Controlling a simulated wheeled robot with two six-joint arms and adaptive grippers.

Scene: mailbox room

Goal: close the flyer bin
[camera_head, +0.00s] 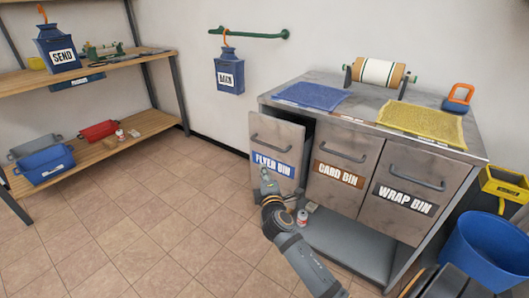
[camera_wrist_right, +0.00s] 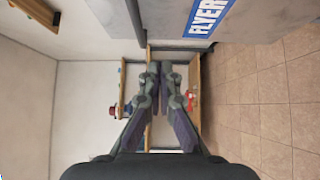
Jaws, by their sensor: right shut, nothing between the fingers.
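The flyer bin (camera_head: 276,140) is the left one of the three grey bins under the counter. Its front stands out from the cabinet, ahead of the card bin and wrap bin fronts, with a dark gap at its right edge. It has a bar handle (camera_head: 271,143) and a blue label. My right gripper (camera_head: 265,176) is shut and empty, in front of the lower left part of the flyer bin front. In the right wrist view the shut fingers (camera_wrist_right: 156,72) show below the blue flyer label (camera_wrist_right: 207,17); contact cannot be told. My left gripper is not in view.
The card bin (camera_head: 344,162) and wrap bin (camera_head: 411,191) sit flush to the right. Wooden shelves (camera_head: 100,155) stand at the left. A blue bucket (camera_head: 488,250) is at the right. The tiled floor left of the cabinet is clear.

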